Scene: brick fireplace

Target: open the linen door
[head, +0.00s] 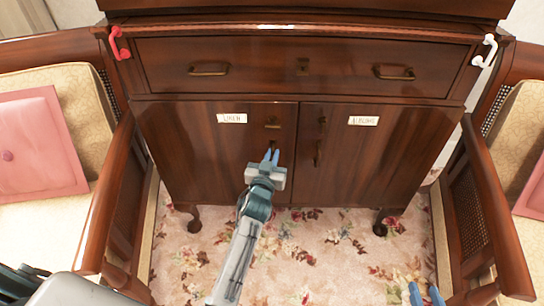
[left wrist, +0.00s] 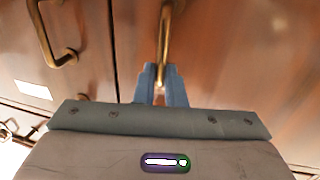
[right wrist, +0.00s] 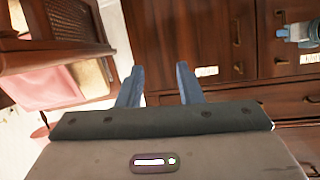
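The linen door (head: 190,150) is the cabinet's left lower door, with a white label (head: 231,118) reading LINEN. It looks closed, flush with the right door. My left gripper (head: 271,156) is at its right side, in front of its handle, which it mostly hides there. In the left wrist view, the brass linen door handle (left wrist: 166,40) runs down between the two blue fingers (left wrist: 161,82), which are close together around it. My right gripper (right wrist: 158,82) is open and empty, away from the cabinet; its fingertips show at the bottom right of the head view (head: 426,292).
The right door (head: 375,160) has its own label (head: 363,120) and brass handle (head: 318,153). A wide drawer (head: 300,65) is above. Wooden armchairs with pink cushions (head: 35,145) stand close on both sides. Flowered carpet (head: 310,255) lies clear in front.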

